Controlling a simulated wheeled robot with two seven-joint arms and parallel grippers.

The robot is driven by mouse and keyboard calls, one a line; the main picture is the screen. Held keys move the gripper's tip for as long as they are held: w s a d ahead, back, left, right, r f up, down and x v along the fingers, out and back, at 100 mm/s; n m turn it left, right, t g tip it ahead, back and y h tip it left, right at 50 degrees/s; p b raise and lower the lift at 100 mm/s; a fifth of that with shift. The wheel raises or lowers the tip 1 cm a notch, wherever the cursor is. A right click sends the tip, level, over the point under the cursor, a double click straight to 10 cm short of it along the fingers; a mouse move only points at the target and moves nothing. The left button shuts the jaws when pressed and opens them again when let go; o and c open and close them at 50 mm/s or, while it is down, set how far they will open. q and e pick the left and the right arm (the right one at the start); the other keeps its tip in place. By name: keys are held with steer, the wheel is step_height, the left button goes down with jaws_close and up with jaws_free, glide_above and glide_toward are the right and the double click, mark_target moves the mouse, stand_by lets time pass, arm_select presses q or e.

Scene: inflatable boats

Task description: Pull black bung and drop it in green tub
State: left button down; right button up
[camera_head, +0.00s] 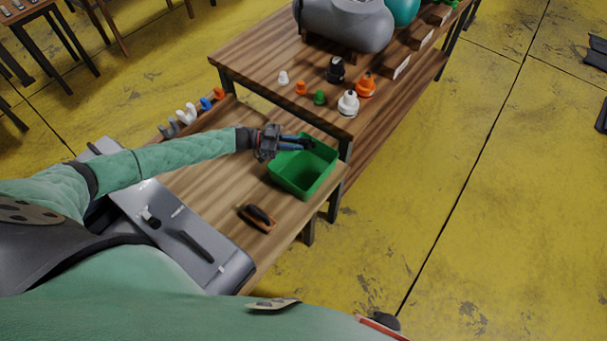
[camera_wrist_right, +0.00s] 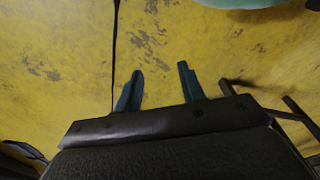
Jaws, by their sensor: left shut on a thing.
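The green tub (camera_head: 319,184) stands at the right end of the lower wooden bench, its open top facing up. Another black fitting (camera_head: 335,70) stands on the higher table behind. My right gripper (camera_wrist_right: 159,70) is open and empty above the yellow floor in the right wrist view.
Small white, orange and green fittings (camera_head: 320,97) stand on the higher wooden table (camera_head: 262,56), with a grey inflated tube (camera_head: 352,24) behind. A brush (camera_head: 258,217) lies on the lower bench (camera_head: 205,190) in front of the tub.

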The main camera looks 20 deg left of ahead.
arm_select(q)
steer(key=shift+f, duration=0.2)
arm_select(e)
steer(key=shift+w+a+r, duration=0.1)
steer(key=shift+r, duration=0.35)
arm_select(q)
steer(key=c, duration=1.2)
jaws_free()
steer(key=shift+c, duration=0.2)
arm_select(e)
steer(key=shift+w, duration=0.1)
arm_select(q)
steer(key=s+a+b, duration=0.1)
steer(key=a+b, duration=0.2)
steer(key=a, duration=0.4)
steer(key=shift+s+a, duration=0.2)
steer(key=shift+a, duration=0.15)
arm_select(e)
step_height(320, 180, up, 9)
steer(key=w+a, duration=0.2)
steer(key=shift+r, duration=0.2)
